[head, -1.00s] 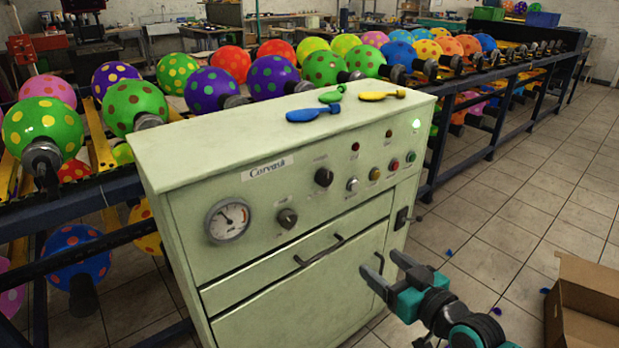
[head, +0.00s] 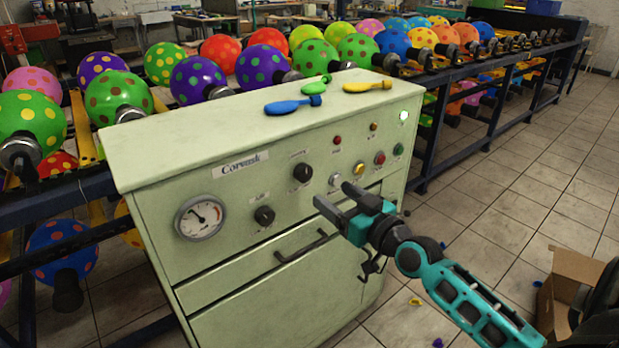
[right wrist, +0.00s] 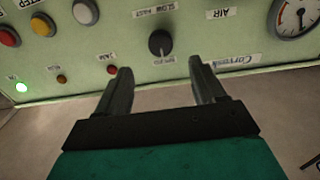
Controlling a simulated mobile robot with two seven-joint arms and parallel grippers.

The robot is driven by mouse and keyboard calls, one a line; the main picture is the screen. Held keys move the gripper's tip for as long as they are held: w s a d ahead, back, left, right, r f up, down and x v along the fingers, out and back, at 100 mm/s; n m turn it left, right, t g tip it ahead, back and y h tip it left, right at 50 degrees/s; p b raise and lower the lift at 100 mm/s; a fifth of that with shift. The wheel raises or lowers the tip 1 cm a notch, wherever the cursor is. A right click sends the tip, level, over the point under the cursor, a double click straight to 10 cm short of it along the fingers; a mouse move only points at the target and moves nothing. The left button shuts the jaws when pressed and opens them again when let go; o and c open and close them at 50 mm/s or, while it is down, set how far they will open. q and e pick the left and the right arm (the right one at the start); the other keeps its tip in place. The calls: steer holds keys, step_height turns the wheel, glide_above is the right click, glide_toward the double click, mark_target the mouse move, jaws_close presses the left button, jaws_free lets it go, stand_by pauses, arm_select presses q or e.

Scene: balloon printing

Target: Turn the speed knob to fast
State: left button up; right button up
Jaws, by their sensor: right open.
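The speed knob (head: 303,172) is a round black knob on the front panel of the pale green machine (head: 150,163). In the right wrist view the knob (right wrist: 160,43) shows with "SLOW FAST" lettering nearby; a pale mark on it is too small to read surely. My right gripper (head: 335,196) is open and empty in front of the panel, below and right of the knob in the head view. In the right wrist view its fingers (right wrist: 160,72) are spread, with the knob beyond the gap between them, not gripped. My left gripper is not in view.
A second black knob (head: 264,215) and a gauge (head: 201,218) are left of the speed knob. Several coloured buttons and lamps, including a yellow button (head: 359,168), are to the right. A drawer handle (head: 301,246) sticks out below.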

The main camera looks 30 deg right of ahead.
mark_target(306, 176)
steer(key=w, duration=0.9)
steer(key=shift+a, duration=0.35)
steer(key=c, duration=1.1)
